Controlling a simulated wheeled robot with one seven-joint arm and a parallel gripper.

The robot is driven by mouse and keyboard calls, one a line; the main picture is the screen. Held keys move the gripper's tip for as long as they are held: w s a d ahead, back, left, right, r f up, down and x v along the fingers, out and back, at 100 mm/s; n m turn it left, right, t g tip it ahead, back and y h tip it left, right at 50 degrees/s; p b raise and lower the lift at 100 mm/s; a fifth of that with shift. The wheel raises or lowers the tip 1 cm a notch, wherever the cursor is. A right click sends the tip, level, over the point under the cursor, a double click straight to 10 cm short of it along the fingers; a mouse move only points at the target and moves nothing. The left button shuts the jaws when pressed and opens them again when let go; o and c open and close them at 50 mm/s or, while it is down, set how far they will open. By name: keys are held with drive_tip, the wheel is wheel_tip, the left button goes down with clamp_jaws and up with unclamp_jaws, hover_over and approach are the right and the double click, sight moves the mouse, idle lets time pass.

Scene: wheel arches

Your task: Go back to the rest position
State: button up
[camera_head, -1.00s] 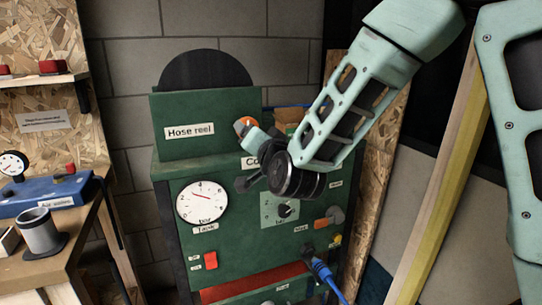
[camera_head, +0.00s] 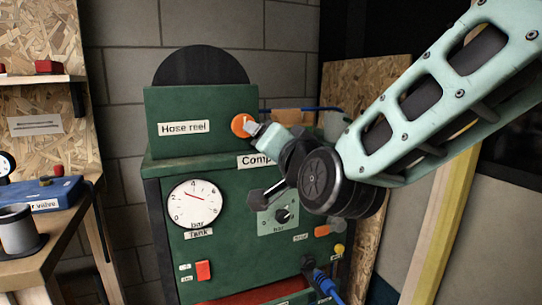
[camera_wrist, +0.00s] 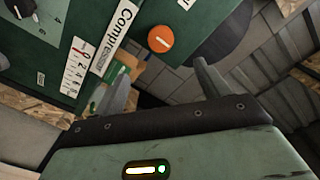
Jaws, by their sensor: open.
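My gripper (camera_head: 254,162) is in front of the green compressor (camera_head: 235,245), near its upper edge and right of the tank dial. In the wrist view my gripper (camera_wrist: 157,78) has its two grey fingers spread apart, with nothing held between them. The orange round knob (camera_head: 241,125) of the hose reel (camera_head: 185,140) is just beyond one finger in the head view. In the wrist view the orange knob (camera_wrist: 160,39) shows beyond the gap between the fingers. My arm comes in from the right and hides part of the compressor's panel.
A wooden bench (camera_head: 60,235) with a blue box (camera_head: 45,193) and a grey cup (camera_head: 18,232) stands at the left. A blue hose (camera_head: 328,285) plugs into the compressor's front. A yellow-edged post (camera_head: 440,240) stands at the right. Grey wall blocks are behind.

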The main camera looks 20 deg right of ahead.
idle(0.5)
drive_tip(key=s+a+f+n+g+y, duration=0.4)
drive_tip(key=s+a+f+n+g, duration=0.25)
drive_tip(key=a+f, duration=0.35)
drive_tip(key=s+f+n+g+h, duration=0.1)
drive_tip(key=s+f+n+g, duration=0.6)
drive_tip(key=s+f+g, duration=0.4)
drive_tip(key=s+d+n+h, duration=0.2)
drive_tip(key=s+d+h, duration=0.15)
drive_tip(key=s, duration=0.45)
wheel_tip(320, 180, up, 14)
drive_tip(key=y+p, duration=0.1)
drive_tip(key=p, duration=1.3)
drive_tip(key=shift+w+d+f, duration=0.15)
drive_tip(key=shift+w+f, duration=0.05)
drive_tip(key=shift+w, duration=0.15)
drive_tip(key=shift+g, duration=0.25)
